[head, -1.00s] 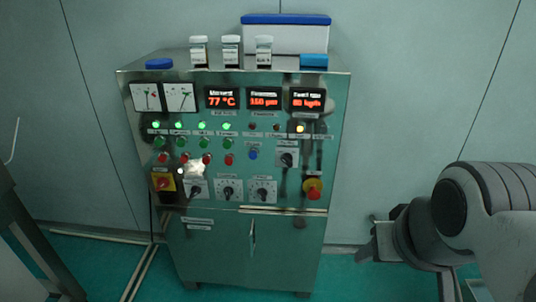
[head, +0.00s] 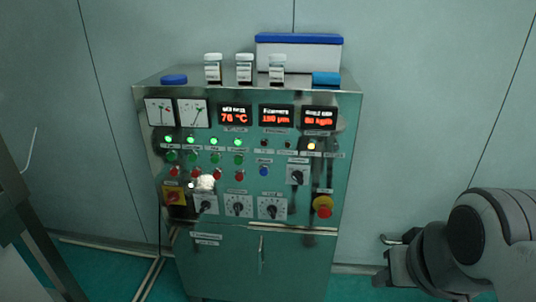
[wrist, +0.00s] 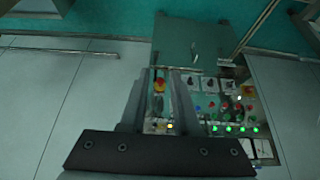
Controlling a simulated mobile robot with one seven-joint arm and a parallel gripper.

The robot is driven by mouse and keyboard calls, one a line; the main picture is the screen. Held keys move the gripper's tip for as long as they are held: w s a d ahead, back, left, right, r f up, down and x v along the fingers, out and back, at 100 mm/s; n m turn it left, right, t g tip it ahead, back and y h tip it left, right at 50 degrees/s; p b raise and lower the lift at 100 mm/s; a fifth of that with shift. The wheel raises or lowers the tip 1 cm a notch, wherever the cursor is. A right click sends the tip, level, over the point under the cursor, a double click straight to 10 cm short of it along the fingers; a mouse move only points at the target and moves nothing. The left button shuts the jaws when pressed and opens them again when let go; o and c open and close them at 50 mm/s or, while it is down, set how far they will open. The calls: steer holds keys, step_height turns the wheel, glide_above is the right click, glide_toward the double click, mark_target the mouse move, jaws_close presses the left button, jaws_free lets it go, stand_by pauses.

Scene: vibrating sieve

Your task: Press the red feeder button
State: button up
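A steel control cabinet (head: 345,150) stands ahead, with a row of small red buttons (head: 217,175) below a row of green buttons (head: 215,158). Their labels are too small to read, so I cannot tell which red button is the feeder's. The cabinet appears upside down in the wrist view (wrist: 188,40), with red buttons (wrist: 237,106) right of my fingers. My gripper (head: 388,270) is to the right of the cabinet in the head view, apart from it. In the wrist view its two fingers (wrist: 160,76) are apart with nothing between them.
The panel also has a yellow-and-red switch (head: 174,196), black rotary knobs (head: 238,208), a blue button (head: 264,171) and a red mushroom button (head: 322,207). White jars (head: 244,68) and a blue-lidded box (head: 300,50) stand on top. A metal frame (head: 35,240) is at the left.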

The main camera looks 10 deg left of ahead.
jaws_close()
stand_by(1.4)
